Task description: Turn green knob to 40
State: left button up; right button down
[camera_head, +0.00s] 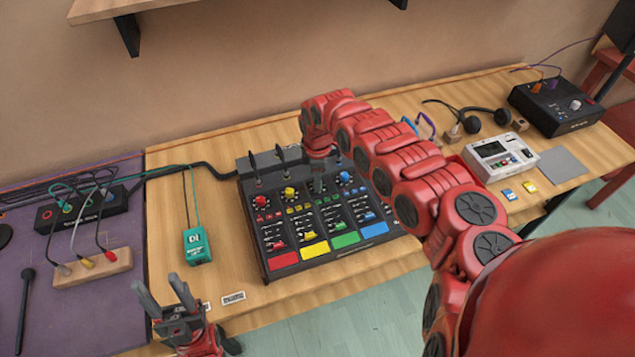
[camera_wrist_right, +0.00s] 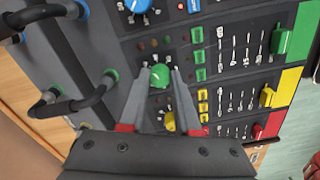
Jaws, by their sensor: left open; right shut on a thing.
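The mixer (camera_head: 272,248) stands on the wooden table, with colour-coded strips of knobs, buttons and faders. In the right wrist view the green knob (camera_wrist_right: 160,75) sits between the two fingertips of my right gripper (camera_wrist_right: 160,82), which is shut on it. The number it points to is too small to read. In the head view my right gripper (camera_head: 318,184) comes down over the mixer's upper part and hides the green knob. My left gripper (camera_head: 167,303) is open and empty at the table's front left, apart from the mixer.
A yellow knob (camera_wrist_right: 170,121) and blue knob (camera_wrist_right: 136,5) flank the green one. Cables plug in along the mixer's back. A teal DI box (camera_head: 197,246) stands to its left. A white device (camera_head: 499,157) and headphones (camera_head: 471,122) are to the right.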

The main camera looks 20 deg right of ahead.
jog(key=shift+n+b, duration=0.65)
jog(key=shift+n, duration=1.05)
jog(key=c, duration=0.6)
grip_release()
notch_tip(320, 180, up, 18)
jog(key=b, duration=0.4)
jog(key=shift+f, duration=0.25)
